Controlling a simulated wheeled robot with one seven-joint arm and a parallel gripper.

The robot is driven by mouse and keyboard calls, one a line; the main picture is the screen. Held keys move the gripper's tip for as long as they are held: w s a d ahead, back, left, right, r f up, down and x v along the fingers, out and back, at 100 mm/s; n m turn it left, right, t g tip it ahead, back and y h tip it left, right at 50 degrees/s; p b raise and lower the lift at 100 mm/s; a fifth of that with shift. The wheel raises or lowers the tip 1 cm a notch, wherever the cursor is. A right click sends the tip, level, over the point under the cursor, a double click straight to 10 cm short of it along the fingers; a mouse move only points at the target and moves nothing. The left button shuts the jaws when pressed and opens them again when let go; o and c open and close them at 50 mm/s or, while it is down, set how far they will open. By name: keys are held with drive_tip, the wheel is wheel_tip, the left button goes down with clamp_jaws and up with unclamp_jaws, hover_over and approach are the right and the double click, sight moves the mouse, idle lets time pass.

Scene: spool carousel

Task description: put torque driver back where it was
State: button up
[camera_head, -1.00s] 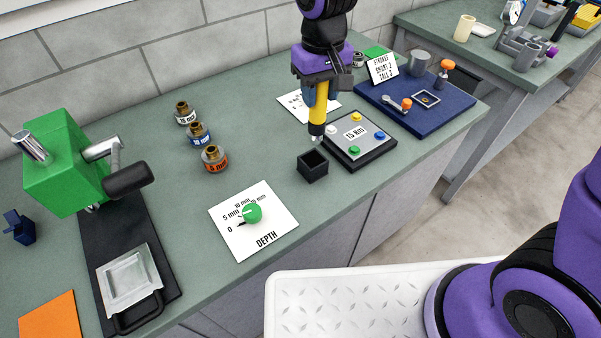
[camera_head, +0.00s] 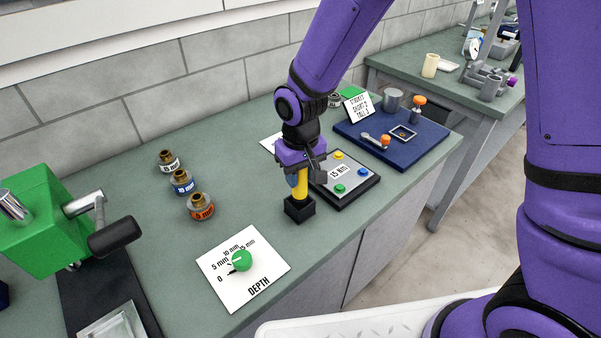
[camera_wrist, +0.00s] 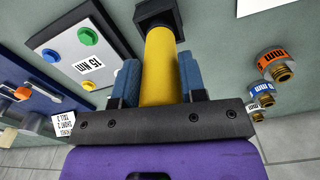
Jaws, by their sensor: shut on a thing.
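The torque driver (camera_head: 300,184) has a yellow body and stands upright with its lower end in the black square holder (camera_head: 299,211). My gripper (camera_head: 298,176) is shut on the driver's upper part. In the wrist view the blue fingers of my gripper (camera_wrist: 159,82) press on both sides of the yellow driver (camera_wrist: 160,60), and its far end meets the black holder (camera_wrist: 155,13). The tip is hidden inside the holder.
A grey button pad (camera_head: 345,176) marked 15 Nm stands just right of the holder. A blue tray (camera_head: 430,138) lies beyond it. A white DEPTH dial card (camera_head: 265,281) lies at the front left. Several labelled collars (camera_head: 201,207) and a green press (camera_head: 40,220) stand further left.

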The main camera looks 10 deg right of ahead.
drive_tip(key=shift+f, duration=0.1)
drive_tip(key=o, duration=0.9)
drive_tip(key=shift+o, duration=0.2)
